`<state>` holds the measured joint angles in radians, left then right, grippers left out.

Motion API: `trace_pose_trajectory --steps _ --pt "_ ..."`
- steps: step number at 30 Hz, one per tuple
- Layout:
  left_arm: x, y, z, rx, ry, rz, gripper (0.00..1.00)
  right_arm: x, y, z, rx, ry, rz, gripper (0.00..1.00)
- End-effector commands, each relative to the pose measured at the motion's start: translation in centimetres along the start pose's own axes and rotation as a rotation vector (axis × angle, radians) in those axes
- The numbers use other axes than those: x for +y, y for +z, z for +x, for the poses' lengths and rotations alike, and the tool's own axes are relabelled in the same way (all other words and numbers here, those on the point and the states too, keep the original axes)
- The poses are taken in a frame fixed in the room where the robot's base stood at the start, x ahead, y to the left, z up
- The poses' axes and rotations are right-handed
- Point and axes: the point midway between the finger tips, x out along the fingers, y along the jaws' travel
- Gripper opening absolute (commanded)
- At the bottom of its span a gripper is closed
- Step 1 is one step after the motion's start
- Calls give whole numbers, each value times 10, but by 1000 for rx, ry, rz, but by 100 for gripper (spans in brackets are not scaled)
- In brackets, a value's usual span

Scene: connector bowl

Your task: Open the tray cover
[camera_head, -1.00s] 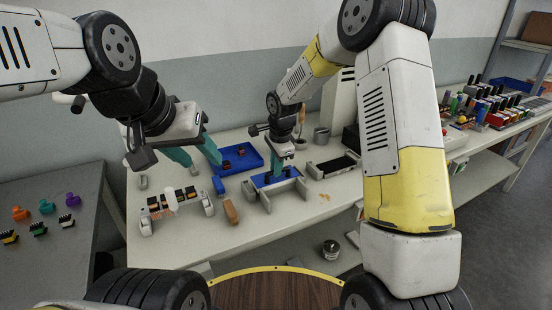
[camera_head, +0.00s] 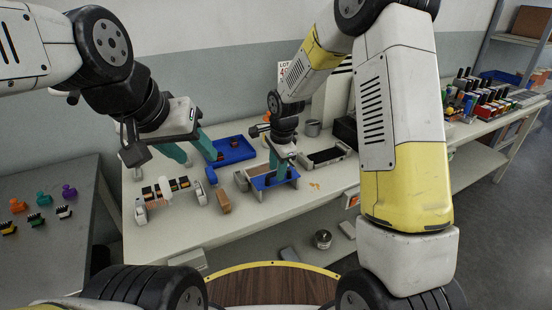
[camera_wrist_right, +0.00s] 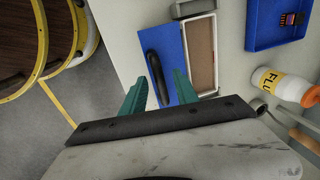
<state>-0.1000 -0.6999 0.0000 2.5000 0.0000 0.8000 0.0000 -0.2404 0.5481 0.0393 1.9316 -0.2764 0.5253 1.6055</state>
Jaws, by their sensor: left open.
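The tray cover (camera_wrist_right: 170,38) is a flat blue plate with a dark bar handle (camera_wrist_right: 156,76) on top. In the right wrist view it lies to the left of the tray (camera_wrist_right: 187,30), whose brown inside shows. In the head view the tray is partly hidden by my right gripper (camera_head: 280,172), which is low over the blue cover. In the wrist view its teal fingers (camera_wrist_right: 161,88) stand apart, one on each side of the handle, with visible gaps. My left gripper (camera_head: 196,152) is open and empty above the back left of the table.
A blue bin (camera_head: 234,151) stands behind the tray. A dark open box (camera_head: 326,157) is to its right and a brown block (camera_head: 223,202) to its left. A rack (camera_head: 170,197) stands further left. A flux bottle (camera_wrist_right: 285,86) shows in the wrist view.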

Motion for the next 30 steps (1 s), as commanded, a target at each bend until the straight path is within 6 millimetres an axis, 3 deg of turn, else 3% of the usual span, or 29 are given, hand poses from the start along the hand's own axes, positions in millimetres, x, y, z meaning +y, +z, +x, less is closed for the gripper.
trace_pose_trajectory --steps 8,21,30 --pt "0 0 0 0 0 0 46 0 0 -7 0 0 0 36" --pt "0 0 0 0 0 0 46 0 0 -72 0 -1 0 36" --pt "0 0 0 0 0 0 46 0 0 -78 0 1 0 36"
